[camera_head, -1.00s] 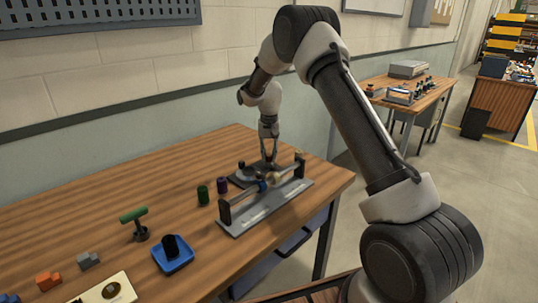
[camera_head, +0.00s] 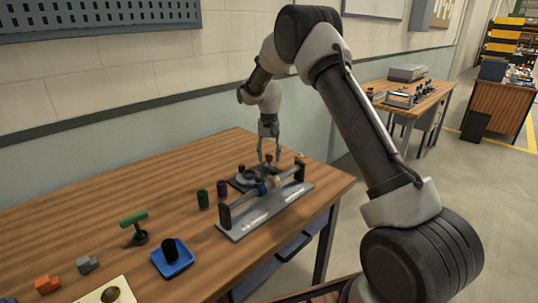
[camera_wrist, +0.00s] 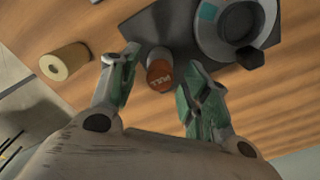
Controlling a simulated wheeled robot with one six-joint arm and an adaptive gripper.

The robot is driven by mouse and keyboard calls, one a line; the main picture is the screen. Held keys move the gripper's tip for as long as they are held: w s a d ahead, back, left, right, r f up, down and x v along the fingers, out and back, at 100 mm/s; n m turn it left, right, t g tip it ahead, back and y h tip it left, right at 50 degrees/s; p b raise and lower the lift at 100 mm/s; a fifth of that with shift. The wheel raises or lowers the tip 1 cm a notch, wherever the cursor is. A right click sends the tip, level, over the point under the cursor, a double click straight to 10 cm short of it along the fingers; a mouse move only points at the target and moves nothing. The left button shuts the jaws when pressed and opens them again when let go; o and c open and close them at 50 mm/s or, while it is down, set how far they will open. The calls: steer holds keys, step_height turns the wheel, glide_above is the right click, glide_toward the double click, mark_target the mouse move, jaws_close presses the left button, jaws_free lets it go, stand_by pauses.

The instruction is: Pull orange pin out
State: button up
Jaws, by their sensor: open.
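The orange pin (camera_wrist: 160,75) has a round orange top with lettering that seems to read PULL. It stands at the edge of a dark plate (camera_wrist: 158,27) that carries a grey round fixture (camera_wrist: 207,40). My gripper (camera_wrist: 160,60) is open, with one green-padded finger on each side of the pin and a visible gap to both. In the head view my gripper (camera_head: 268,158) points down over the dark fixture at the back of the table, and the pin shows as a small orange spot (camera_head: 268,157) between the fingers.
A grey roller stand (camera_head: 265,211) lies just in front of the fixture. Green (camera_head: 203,199) and purple (camera_head: 222,188) rollers stand to the left. A blue tray (camera_head: 182,265) is nearer; the table's left back is clear.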

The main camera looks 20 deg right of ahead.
step_height(320, 180, up, 12)
stand_by(0.4)
steer(key=shift+f, duration=0.1)
steer(key=s+f+n+g, duration=0.1)
steer(key=s+f+n, duration=0.15)
steer(key=s, duration=0.25)
steer(key=s+d+r+t, duration=0.1)
steer(key=s+d+r, duration=0.2)
steer(key=s, duration=1)
steer(key=s+d+r+t, duration=0.2)
steer(key=s+r, duration=0.4)
steer(key=s, duration=0.8)
steer(key=s+d+r+t, duration=0.2)
steer(key=s+d+r, duration=0.3)
steer(key=s, duration=0.8)
steer(key=shift+s+r+n, duration=0.15)
steer(key=shift+s+n, duration=0.05)
steer(key=shift+n, duration=0.25)
